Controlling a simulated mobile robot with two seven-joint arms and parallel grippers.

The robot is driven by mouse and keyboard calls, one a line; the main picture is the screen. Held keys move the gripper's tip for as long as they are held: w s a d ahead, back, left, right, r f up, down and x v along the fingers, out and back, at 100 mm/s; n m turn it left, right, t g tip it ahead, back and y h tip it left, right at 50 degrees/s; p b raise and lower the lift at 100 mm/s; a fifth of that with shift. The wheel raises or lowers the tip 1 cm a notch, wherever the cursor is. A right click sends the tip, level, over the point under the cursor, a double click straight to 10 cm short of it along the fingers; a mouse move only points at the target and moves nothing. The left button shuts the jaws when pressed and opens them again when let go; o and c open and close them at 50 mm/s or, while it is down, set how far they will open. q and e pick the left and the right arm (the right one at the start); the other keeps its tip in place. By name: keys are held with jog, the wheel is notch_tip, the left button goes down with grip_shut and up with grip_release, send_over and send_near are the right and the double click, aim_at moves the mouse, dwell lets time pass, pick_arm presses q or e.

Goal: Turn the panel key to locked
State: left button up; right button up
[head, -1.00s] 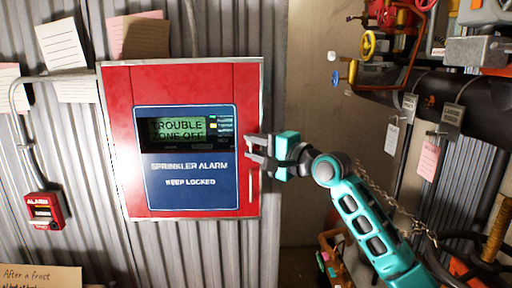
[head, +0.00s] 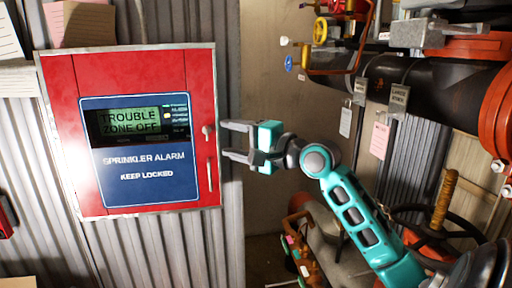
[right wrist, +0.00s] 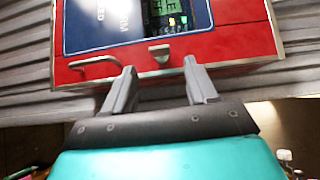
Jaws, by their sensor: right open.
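The red alarm panel (head: 62,110) is on the corrugated wall at left in the head view, and its door is shut. Its screen (head: 129,121) reads "TROUBLE ZONE OFF". The small grey panel key (head: 207,130) sits at the door's right edge. It also shows in the right wrist view (right wrist: 159,51), but I cannot tell its turned position. My right gripper (head: 224,139) is open and empty, just right of the key and apart from it. In the right wrist view its fingers (right wrist: 159,68) straddle the line to the key. My left gripper is not in view.
A door handle (head: 210,180) sits below the key and shows left of it in the right wrist view (right wrist: 93,63). Dark pipework (head: 425,90), a handwheel (head: 437,222) and hanging tags fill the right side. A plain board (head: 265,60) lies behind my gripper.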

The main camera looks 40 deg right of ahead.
jog(key=v, duration=0.6)
jog(key=shift+s+b, duration=0.3)
jog(key=shift+b, duration=0.1)
